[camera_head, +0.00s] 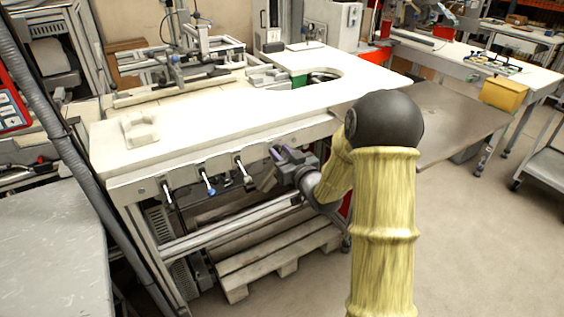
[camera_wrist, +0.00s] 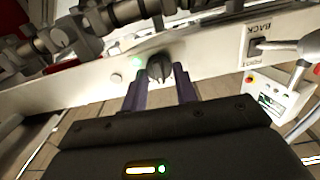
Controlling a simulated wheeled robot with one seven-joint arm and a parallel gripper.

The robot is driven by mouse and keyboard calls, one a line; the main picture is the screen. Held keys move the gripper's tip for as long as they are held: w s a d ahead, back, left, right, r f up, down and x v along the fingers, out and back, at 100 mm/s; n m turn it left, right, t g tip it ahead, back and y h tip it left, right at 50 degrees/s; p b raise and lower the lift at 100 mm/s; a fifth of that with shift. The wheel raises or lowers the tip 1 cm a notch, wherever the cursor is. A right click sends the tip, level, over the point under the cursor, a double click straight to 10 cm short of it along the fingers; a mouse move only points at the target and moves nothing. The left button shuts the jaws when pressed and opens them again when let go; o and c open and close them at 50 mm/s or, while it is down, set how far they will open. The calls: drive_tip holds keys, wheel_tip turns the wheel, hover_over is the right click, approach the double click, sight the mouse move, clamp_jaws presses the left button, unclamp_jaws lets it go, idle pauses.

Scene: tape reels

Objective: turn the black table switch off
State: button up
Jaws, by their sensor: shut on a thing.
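The black table switch (camera_wrist: 159,65) is a small dark rotary knob on the table's pale front panel, seen in the wrist view. My gripper (camera_wrist: 160,75) has its two purple-dark fingers on either side of the knob, shut on it. A small green light glows on the panel just left of the knob. In the head view my gripper (camera_head: 279,155) is at the front edge of the white table (camera_head: 225,125), right of the levers. There the switch is hidden by my gripper, and its exact angle is hard to read.
A wooden pallet (camera_head: 275,262) lies below. Open floor is at right.

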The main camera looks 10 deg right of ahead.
drive_tip(key=shift+a+f+n+b, duration=0.1)
drive_tip(key=shift+n+b, duration=1.75)
drive_tip(key=shift+b, duration=0.05)
drive_tip(key=shift+a+f+n+b, duration=0.1)
drive_tip(key=shift+n+b, duration=1.75)
drive_tip(key=shift+b, duration=0.05)
drive_tip(key=shift+r, duration=0.1)
drive_tip(key=o, duration=1)
drive_tip(key=shift+c, duration=0.2)
drive_tip(key=shift+s, duration=0.1)
drive_tip(key=b+v, duration=0.3)
drive_tip(key=v, duration=1.4)
drive_tip(key=shift+s, duration=0.15)
